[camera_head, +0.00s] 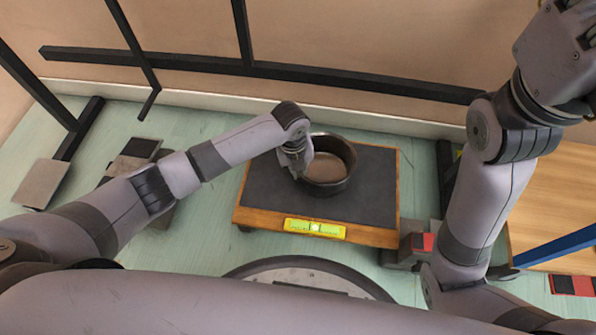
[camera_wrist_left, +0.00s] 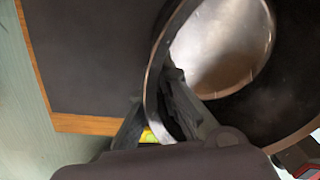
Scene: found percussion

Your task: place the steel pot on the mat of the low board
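The steel pot (camera_head: 342,183), dark-walled and open-topped, is over the dark mat (camera_head: 270,195) of the low board (camera_head: 375,237), right of the mat's middle. I cannot tell if its base touches the mat. My left gripper (camera_head: 300,172) is at the pot's left rim. In the left wrist view, its fingers (camera_wrist_left: 155,105) straddle the pot wall (camera_wrist_left: 151,92), one inside and one outside, and look closed on it. The pot's bright inner floor (camera_wrist_left: 222,45) shows there. My right gripper (camera_head: 585,45) is at the top right, cut by the frame edge, its fingers unclear.
A yellow spirit level (camera_head: 314,228) lies along the board's front edge. The mat's left part is bare. A wooden surface (camera_head: 560,190) with a blue bar (camera_head: 560,246) is at the right. Dark metal frame bars (camera_head: 250,67) stand along the back wall.

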